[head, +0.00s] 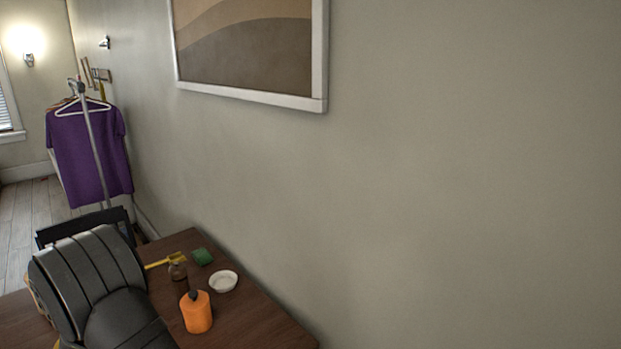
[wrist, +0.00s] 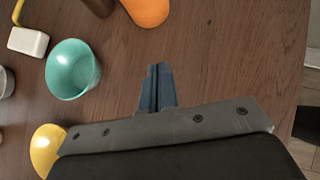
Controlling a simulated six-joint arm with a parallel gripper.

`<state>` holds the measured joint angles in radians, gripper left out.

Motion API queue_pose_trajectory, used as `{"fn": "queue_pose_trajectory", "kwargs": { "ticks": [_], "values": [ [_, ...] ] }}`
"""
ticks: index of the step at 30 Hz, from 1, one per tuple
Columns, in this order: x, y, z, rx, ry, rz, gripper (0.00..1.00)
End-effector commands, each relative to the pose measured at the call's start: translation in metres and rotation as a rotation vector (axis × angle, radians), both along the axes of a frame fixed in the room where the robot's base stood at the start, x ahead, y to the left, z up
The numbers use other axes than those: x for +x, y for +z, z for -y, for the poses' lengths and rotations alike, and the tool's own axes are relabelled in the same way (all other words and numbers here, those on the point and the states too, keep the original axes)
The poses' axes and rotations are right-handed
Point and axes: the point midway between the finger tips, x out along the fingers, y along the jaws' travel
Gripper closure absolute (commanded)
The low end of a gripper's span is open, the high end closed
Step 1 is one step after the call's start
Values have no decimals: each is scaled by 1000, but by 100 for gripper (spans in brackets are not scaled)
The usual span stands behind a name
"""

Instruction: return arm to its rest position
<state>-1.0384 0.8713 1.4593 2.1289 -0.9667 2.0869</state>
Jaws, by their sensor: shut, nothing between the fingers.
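My gripper (wrist: 157,88) shows in the wrist view, with its two blue-grey fingers pressed together and nothing between them. It points down over the brown wooden table (wrist: 230,50), above a bare part of it. In the head view a dark grey part of my arm covers the lower left, and the fingers are hidden there. The table (head: 255,325) also shows in the head view, running along the wall.
In the wrist view a teal bowl (wrist: 73,70), a yellow object (wrist: 45,148) and an orange object (wrist: 148,9) lie near my gripper. A purple shirt (head: 88,150) hangs behind.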

Motion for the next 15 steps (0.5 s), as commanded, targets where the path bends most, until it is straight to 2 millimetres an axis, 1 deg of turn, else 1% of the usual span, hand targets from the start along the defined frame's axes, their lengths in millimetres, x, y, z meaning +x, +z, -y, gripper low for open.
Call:
{"fn": "queue_pose_trajectory", "kwargs": {
  "ticks": [5, 12, 14, 15],
  "values": [
    [17, -19, 8, -3, -2, -1, 100],
    [49, -53, 20, -3, -3, -1, 100],
    [57, -62, 24, -3, -3, -1, 100],
    [64, -64, 26, -2, -4, -2, 100]
  ]
}}
